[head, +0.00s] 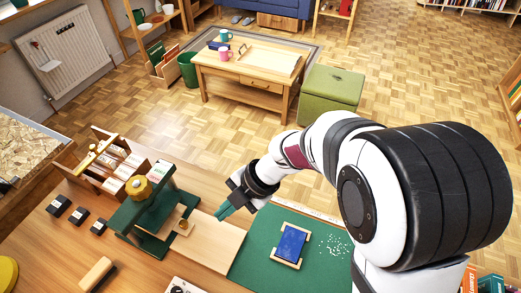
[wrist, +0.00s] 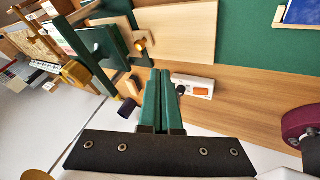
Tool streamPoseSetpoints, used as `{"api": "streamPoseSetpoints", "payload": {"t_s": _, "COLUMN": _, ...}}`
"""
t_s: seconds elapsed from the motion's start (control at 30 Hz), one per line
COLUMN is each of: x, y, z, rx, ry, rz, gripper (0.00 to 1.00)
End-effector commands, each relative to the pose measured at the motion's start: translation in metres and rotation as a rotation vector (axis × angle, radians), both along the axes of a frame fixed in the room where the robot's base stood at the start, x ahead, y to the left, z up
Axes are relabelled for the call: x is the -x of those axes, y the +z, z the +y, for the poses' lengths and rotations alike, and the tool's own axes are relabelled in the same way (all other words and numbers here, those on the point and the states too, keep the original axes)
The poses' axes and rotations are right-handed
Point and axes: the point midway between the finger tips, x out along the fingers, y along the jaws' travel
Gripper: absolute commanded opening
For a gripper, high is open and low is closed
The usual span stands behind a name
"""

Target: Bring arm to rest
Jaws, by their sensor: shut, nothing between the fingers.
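My arm reaches in from the right in the head view, and my gripper (head: 222,213) hangs above the light wooden board on the workbench. Its two green fingers are closed together with nothing between them. In the wrist view, the gripper (wrist: 160,75) points at the bench, with its fingers side by side. The workbench (head: 150,265) lies below it. The fingertips look apart from the board (head: 215,243), though the exact height is hard to tell.
A green press (head: 140,215) with a brass knob stands left of my gripper. A blue item (head: 291,243) in a wooden holder lies on the green mat (head: 258,245) to the right. A wooden rack (head: 105,160) and small black blocks (head: 78,215) are further left. A white device (wrist: 192,86) lies near the bench edge.

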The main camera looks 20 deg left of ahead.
Motion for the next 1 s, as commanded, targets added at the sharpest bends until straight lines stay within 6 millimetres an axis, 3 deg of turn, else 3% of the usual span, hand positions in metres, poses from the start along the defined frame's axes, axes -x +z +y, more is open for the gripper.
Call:
{"api": "streamPoseSetpoints", "payload": {"t_s": 0.07, "x": -0.022, "y": 0.012, "z": 0.004, "rx": -0.041, "ry": -0.131, "rz": -0.041, "gripper": 0.00}}
{"api": "streamPoseSetpoints", "payload": {"t_s": 0.17, "x": -0.092, "y": 0.052, "z": -0.007, "rx": -0.146, "ry": -0.550, "rz": -0.151, "gripper": 0.00}}
{"api": "streamPoseSetpoints", "payload": {"t_s": 0.2, "x": -0.124, "y": 0.072, "z": -0.027, "rx": -0.183, "ry": -0.766, "rz": -0.195, "gripper": 0.00}}
{"api": "streamPoseSetpoints", "payload": {"t_s": 0.27, "x": -0.162, "y": 0.099, "z": -0.073, "rx": -0.219, "ry": -1.097, "rz": -0.241, "gripper": 0.00}}
{"api": "streamPoseSetpoints", "payload": {"t_s": 0.3, "x": -0.177, "y": 0.112, "z": -0.111, "rx": -0.230, "ry": -1.317, "rz": -0.257, "gripper": 0.00}}
{"api": "streamPoseSetpoints", "payload": {"t_s": 0.37, "x": -0.184, "y": 0.126, "z": -0.174, "rx": -0.224, "ry": -1.647, "rz": -0.252, "gripper": 0.00}}
{"api": "streamPoseSetpoints", "payload": {"t_s": 0.4, "x": -0.175, "y": 0.129, "z": -0.216, "rx": -0.207, "ry": -1.868, "rz": -0.224, "gripper": 0.00}}
{"api": "streamPoseSetpoints", "payload": {"t_s": 0.47, "x": -0.145, "y": 0.126, "z": -0.273, "rx": -0.155, "ry": -2.196, "rz": -0.140, "gripper": 0.00}}
{"api": "streamPoseSetpoints", "payload": {"t_s": 0.5, "x": -0.114, "y": 0.119, "z": -0.302, "rx": -0.103, "ry": -2.406, "rz": -0.047, "gripper": 0.00}}
{"api": "streamPoseSetpoints", "payload": {"t_s": 0.53, "x": -0.088, "y": 0.113, "z": -0.318, "rx": -0.059, "ry": -2.552, "rz": 0.041, "gripper": 0.00}}
{"api": "streamPoseSetpoints", "payload": {"t_s": 0.6, "x": -0.024, "y": 0.097, "z": -0.330, "rx": 0.069, "ry": -2.830, "rz": 0.302, "gripper": 0.00}}
{"api": "streamPoseSetpoints", "payload": {"t_s": 0.7, "x": 0.048, "y": 0.084, "z": -0.309, "rx": 0.249, "ry": -3.044, "rz": 0.711, "gripper": 0.00}}
{"api": "streamPoseSetpoints", "payload": {"t_s": 0.73, "x": 0.063, "y": 0.083, "z": -0.300, "rx": -0.285, "ry": 2.975, "rz": -0.791, "gripper": 0.00}}
{"api": "streamPoseSetpoints", "payload": {"t_s": 0.83, "x": 0.092, "y": 0.083, "z": -0.275, "rx": -0.360, "ry": 2.794, "rz": -0.964, "gripper": 0.00}}
{"api": "streamPoseSetpoints", "payload": {"t_s": 1.0, "x": 0.102, "y": 0.085, "z": -0.265, "rx": -0.390, "ry": 2.729, "rz": -1.024, "gripper": 0.00}}
